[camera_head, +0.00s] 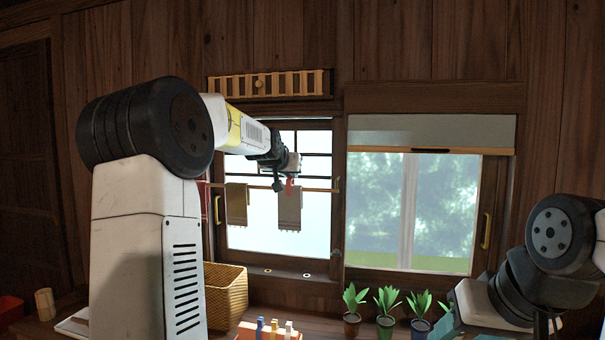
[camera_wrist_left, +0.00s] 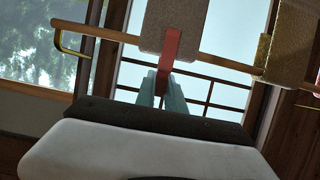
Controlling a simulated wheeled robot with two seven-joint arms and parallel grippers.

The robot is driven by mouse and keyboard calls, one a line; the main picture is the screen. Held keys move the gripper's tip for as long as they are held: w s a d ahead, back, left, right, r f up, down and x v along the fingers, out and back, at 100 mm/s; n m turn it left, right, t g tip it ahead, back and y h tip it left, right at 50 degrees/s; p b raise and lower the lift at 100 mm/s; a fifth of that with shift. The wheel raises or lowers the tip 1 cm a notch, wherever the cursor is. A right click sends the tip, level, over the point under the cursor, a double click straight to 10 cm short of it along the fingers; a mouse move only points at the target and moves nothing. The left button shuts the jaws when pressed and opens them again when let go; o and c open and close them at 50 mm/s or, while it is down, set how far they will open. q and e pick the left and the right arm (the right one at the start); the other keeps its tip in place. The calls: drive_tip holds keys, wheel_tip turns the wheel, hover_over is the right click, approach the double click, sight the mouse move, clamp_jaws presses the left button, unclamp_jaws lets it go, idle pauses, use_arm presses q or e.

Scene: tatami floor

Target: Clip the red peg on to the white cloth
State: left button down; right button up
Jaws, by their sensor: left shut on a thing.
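The red peg (camera_head: 289,184) is held at the window rail by my left gripper (camera_head: 280,184). In the left wrist view, the teal fingers of my left gripper (camera_wrist_left: 162,92) are shut on the lower part of the red peg (camera_wrist_left: 169,55). The peg's far end crosses the rail and overlaps the edge of the white cloth (camera_wrist_left: 166,22); whether it grips the cloth cannot be told. The white cloth hangs from the rail in the head view too (camera_head: 290,212), looking greyish. My right arm is at the lower right; its finger opening is not clear.
A brown-yellow cloth (camera_head: 237,205) hangs left of the white one on the rail (camera_head: 320,190). Below are a wicker basket (camera_head: 226,291), several small pegs in a holder (camera_head: 246,331), and potted plants (camera_head: 386,300). A shaded window (camera_head: 430,132) is at right.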

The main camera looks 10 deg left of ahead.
use_arm(q)
drive_tip(key=shift+f, duration=0.65)
idle(0.3)
drive_tip(key=c, duration=0.9)
unclamp_jaws()
drive_tip(key=shift+o, duration=0.2)
drive_tip(key=shift+r, duration=0.1)
drive_tip(key=shift+r, duration=2.9)
